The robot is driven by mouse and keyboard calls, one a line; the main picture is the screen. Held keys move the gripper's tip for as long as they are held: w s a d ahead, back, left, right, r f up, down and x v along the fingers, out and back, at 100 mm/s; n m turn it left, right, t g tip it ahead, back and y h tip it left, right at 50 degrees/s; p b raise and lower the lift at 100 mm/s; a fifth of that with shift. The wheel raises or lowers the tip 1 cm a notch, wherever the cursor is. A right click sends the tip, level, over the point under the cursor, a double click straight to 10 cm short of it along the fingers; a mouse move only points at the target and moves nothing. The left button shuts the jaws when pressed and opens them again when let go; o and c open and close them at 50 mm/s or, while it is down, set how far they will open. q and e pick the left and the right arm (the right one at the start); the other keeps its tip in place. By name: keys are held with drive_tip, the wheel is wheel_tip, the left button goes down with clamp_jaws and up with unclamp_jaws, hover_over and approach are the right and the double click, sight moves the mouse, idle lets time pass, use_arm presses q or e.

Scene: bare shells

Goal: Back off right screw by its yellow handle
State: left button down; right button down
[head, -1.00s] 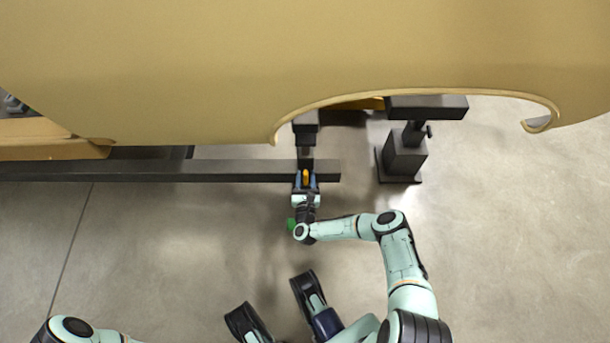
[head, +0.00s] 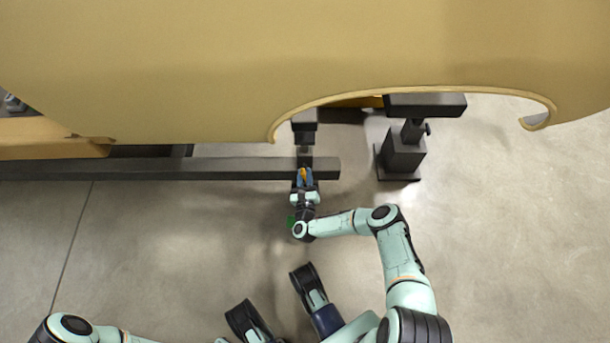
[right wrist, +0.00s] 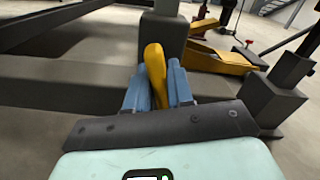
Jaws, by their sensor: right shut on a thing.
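The yellow handle (head: 303,173) of the right screw stands at the dark beam near the beam's right end. In the right wrist view the yellow handle (right wrist: 155,72) rises between two blue fingers and leans slightly left. My right gripper (head: 305,179) is shut on the handle; its fingers also show in the right wrist view (right wrist: 157,88). The screw's shaft and thread are hidden. Of my left arm only a part shows at the bottom left of the head view; its gripper cannot be made out.
The tan car shell (head: 300,60) fills the top of the head view, with a wheel arch above my right gripper. A dark beam (head: 230,169) runs left from it. A dark stand (head: 403,155) stands to its right. The concrete floor (head: 180,250) in front is clear.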

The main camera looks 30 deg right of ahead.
drive_tip(key=n+p, duration=0.1)
drive_tip(key=n, duration=0.3)
drive_tip(key=shift+n, duration=0.4)
drive_tip(key=n+p, duration=0.1)
drive_tip(key=n, duration=0.3)
drive_tip(key=shift+n, duration=0.3)
drive_tip(key=n, duration=0.3)
drive_tip(key=shift+n, duration=0.3)
drive_tip(key=n+p, duration=0.1)
drive_tip(key=n, duration=1.1)
drive_tip(key=shift+n, duration=0.3)
drive_tip(key=n, duration=0.3)
drive_tip(key=shift+d+n, duration=0.1)
drive_tip(key=shift+n, duration=0.2)
use_arm(q)
drive_tip(key=w+r+t, duration=0.2)
drive_tip(key=w+r, duration=0.2)
drive_tip(key=w, duration=0.2)
drive_tip(key=shift+w+d, duration=0.25)
drive_tip(key=shift+d, duration=0.15)
use_arm(e)
drive_tip(key=shift+n, duration=1.8)
use_arm(q)
drive_tip(key=shift+r, duration=0.1)
